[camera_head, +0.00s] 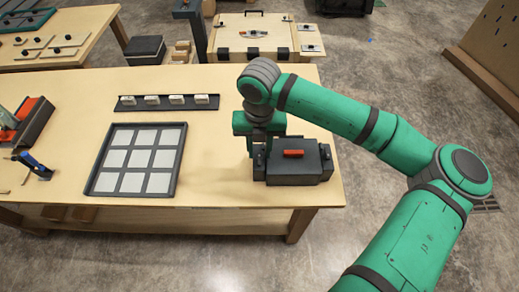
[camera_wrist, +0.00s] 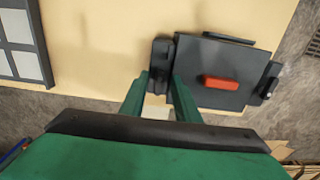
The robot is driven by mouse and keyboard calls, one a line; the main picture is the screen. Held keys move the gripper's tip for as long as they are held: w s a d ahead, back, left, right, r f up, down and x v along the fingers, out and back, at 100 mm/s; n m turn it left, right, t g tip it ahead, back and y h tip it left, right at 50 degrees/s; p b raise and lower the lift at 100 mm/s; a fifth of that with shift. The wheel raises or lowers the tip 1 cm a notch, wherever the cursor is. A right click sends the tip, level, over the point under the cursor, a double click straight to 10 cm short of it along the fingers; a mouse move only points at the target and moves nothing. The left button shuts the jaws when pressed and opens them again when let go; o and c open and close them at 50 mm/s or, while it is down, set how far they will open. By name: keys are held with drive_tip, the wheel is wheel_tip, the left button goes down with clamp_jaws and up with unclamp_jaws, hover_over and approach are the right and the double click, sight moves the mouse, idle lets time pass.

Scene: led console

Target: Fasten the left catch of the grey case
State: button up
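The grey case (camera_head: 300,173) sits near the right end of the table, lid closed, with a red handle (camera_head: 293,154) on top. In the wrist view the case (camera_wrist: 225,55) lies right of centre, with its red handle (camera_wrist: 221,82). The dark left catch (camera_wrist: 161,55) is at the case's left side, and the right catch (camera_wrist: 269,80) at its right side. My gripper (camera_wrist: 160,76) is open, its green fingers apart on either side of the left catch's near part. I cannot tell whether they touch it. In the head view my gripper (camera_head: 251,148) is at the case's left end.
A dark tray with white squares (camera_head: 178,190) lies left of the case. A dark rail with several white blocks (camera_head: 128,101) lies behind it. A bin (camera_head: 35,125) and a blue-handled tool (camera_head: 36,163) are at the far left. The table between tray and case is clear.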

drive_tip(key=shift+f, duration=0.25)
clamp_jaws()
